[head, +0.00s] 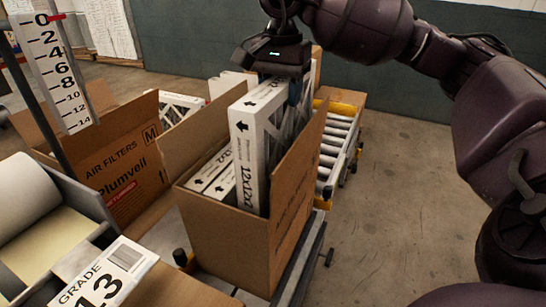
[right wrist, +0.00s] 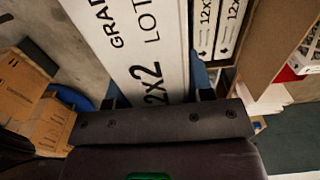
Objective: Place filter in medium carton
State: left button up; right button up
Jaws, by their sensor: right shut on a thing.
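My right gripper (head: 282,82) comes down from above and is shut on the top of a white filter (head: 246,150) marked 12x12x2. The filter is upright and stands higher than two other filters (head: 212,178) in an open brown carton (head: 222,232). Its lower end is hidden behind the carton's front rim. In the right wrist view the held filter (right wrist: 145,45) lies between the blue fingers (right wrist: 160,92), with the carton's filters (right wrist: 218,30) beside it. A carton marked M (head: 128,165), Plumveil Air Filters, stands open to the left. My left gripper is not in view.
A roller conveyor (head: 336,140) runs behind and right of the open carton. A measuring scale (head: 55,70) stands at the left. A Grade 13 label card (head: 103,283) is at the front left. White filters (head: 180,105) show behind the M carton. Floor at right is clear.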

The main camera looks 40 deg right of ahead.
aim_at(280, 152)
pick_arm(q)
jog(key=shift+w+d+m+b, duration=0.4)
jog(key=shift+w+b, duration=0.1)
jog(key=shift+b, duration=0.5)
pick_arm(e)
notch_tip(280, 152, down, 14)
jog(key=shift+r, duration=0.2)
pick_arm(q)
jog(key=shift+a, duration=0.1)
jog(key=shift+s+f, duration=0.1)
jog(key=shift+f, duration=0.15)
pick_arm(e)
jog(key=shift+f, duration=0.65)
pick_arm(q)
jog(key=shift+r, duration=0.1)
pick_arm(e)
jog(key=o, duration=1.4)
jog(key=shift+c, duration=0.2)
